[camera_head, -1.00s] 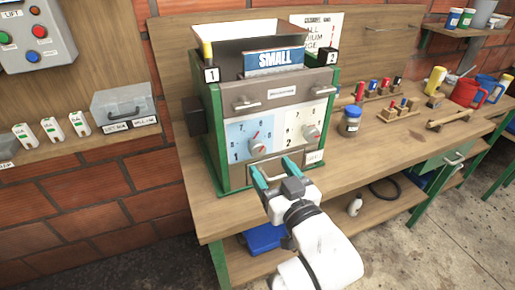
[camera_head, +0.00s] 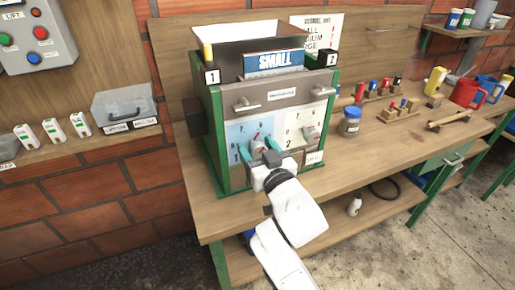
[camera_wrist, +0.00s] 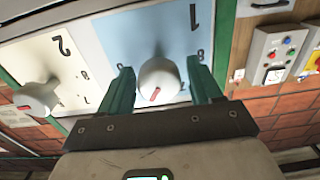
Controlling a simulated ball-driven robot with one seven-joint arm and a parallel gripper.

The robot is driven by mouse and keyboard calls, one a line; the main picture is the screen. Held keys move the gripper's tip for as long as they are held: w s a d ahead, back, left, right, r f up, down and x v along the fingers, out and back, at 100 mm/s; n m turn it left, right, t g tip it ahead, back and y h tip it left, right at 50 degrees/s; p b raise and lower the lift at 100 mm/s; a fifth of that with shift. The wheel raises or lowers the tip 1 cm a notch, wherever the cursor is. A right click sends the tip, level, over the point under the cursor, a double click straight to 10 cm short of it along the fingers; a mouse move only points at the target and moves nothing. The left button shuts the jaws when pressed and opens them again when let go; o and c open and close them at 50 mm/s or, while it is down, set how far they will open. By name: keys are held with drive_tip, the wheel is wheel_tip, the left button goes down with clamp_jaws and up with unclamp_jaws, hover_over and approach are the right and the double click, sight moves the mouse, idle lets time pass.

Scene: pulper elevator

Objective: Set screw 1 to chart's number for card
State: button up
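The machine carries a blue dial panel (camera_head: 238,132) for screw 1 and a cream panel (camera_head: 304,118) for screw 2. The screw 1 knob (camera_wrist: 158,80) is white with a red mark. My gripper (camera_wrist: 160,68) is open, with one teal finger on each side of this knob; small gaps seem to show. In the head view my gripper (camera_head: 257,149) partly hides the knob and panel. The screw 2 knob (camera_wrist: 38,97) is beside it. The blue SMALL card (camera_head: 274,61) stands on the machine. The chart (camera_head: 321,36) behind is partly covered, its numbers unreadable.
A jar (camera_head: 349,122) stands on the bench to the right, with peg blocks (camera_head: 399,109) and red and blue mugs beyond. A lift control box (camera_head: 38,38) hangs at the left.

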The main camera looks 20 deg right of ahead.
drive_tip(key=c, duration=0.9)
drive_tip(key=shift+n, duration=0.6)
drive_tip(key=o, duration=1)
drive_tip(key=shift+s, duration=0.1)
drive_tip(key=s, duration=1)
drive_tip(key=shift+s+b, duration=0.3)
